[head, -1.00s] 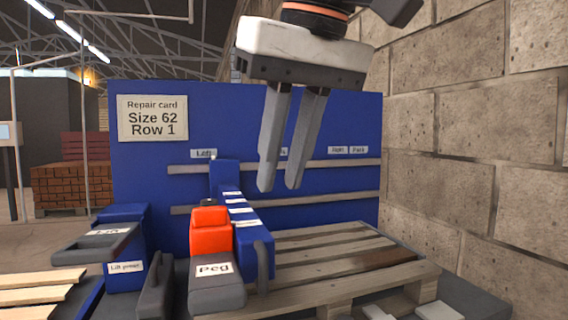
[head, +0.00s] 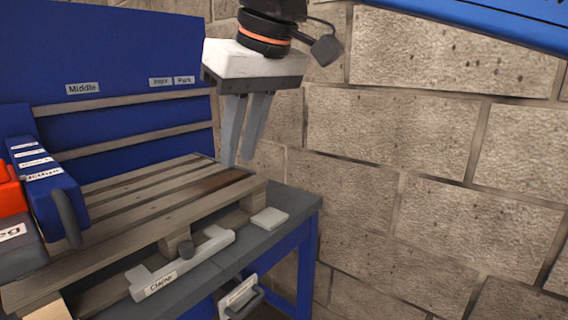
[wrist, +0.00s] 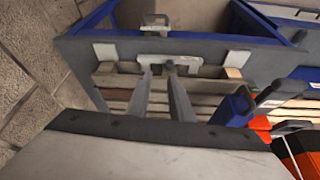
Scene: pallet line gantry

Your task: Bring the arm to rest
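My gripper (head: 243,162) hangs at the upper middle of the head view, its two grey fingers pointing down above the right end of the pallet. The fingers stand a little apart with nothing between them. In the wrist view my gripper (wrist: 160,75) shows the same gap and points toward the bench edge with the clamp. A wooden pallet (head: 130,197) lies on the bench (head: 290,203). The grey clamp (head: 180,266), labelled "Clamp", lies along the bench front; it also shows in the wrist view (wrist: 185,60).
A stone block wall (head: 420,150) stands close on the right. A blue back panel (head: 130,50) with rails and labels, one reading "Park", rises behind the pallet. A blue labelled unit (head: 45,185) and a red part (head: 10,190) stand at the left. A pale block (head: 270,218) sits on the bench.

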